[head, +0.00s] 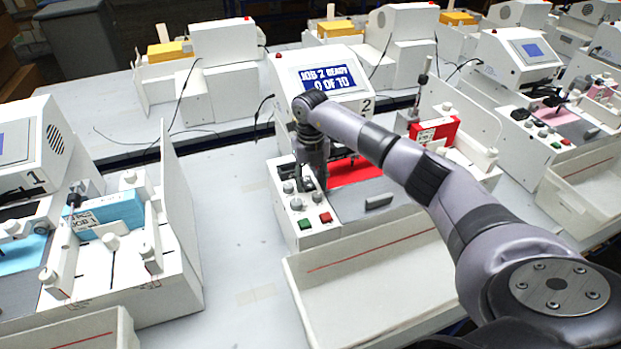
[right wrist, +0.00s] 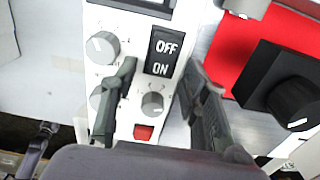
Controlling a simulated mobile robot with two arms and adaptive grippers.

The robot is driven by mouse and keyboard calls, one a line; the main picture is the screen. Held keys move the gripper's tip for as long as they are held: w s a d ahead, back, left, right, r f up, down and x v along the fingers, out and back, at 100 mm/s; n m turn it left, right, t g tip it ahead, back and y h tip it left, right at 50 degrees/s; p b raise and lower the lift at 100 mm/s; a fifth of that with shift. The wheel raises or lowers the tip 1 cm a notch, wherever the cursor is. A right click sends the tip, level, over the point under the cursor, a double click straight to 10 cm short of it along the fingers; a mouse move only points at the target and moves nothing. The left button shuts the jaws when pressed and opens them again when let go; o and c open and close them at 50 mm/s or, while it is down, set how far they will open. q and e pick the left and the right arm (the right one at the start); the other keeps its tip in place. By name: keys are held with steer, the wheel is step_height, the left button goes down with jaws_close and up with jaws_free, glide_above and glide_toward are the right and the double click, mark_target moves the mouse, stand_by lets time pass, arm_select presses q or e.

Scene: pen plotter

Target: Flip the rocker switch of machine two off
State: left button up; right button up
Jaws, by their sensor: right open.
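Machine two (head: 330,62) stands mid-picture in the head view, with a "2" label and a lit screen reading "JOB 2 READY 0 OF 70". Its black rocker switch (right wrist: 163,53), marked OFF above ON, shows in the right wrist view on the white control panel (right wrist: 128,20); I cannot tell which half is pressed in. My right gripper (head: 309,180) is over the control panel in the head view and hides the switch there. In the right wrist view its open fingers (right wrist: 160,68) straddle the switch area, with nothing between them. My left gripper is in neither view.
Knobs (right wrist: 152,104) and a red button (right wrist: 143,132) lie close to the fingers; a green button (head: 305,223) shows in the head view. A white tray (head: 380,285) is in front. Machine one (head: 35,150) stands left, with bare table (head: 225,200) between.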

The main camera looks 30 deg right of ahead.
steer(key=shift+c, duration=0.4)
jaws_close()
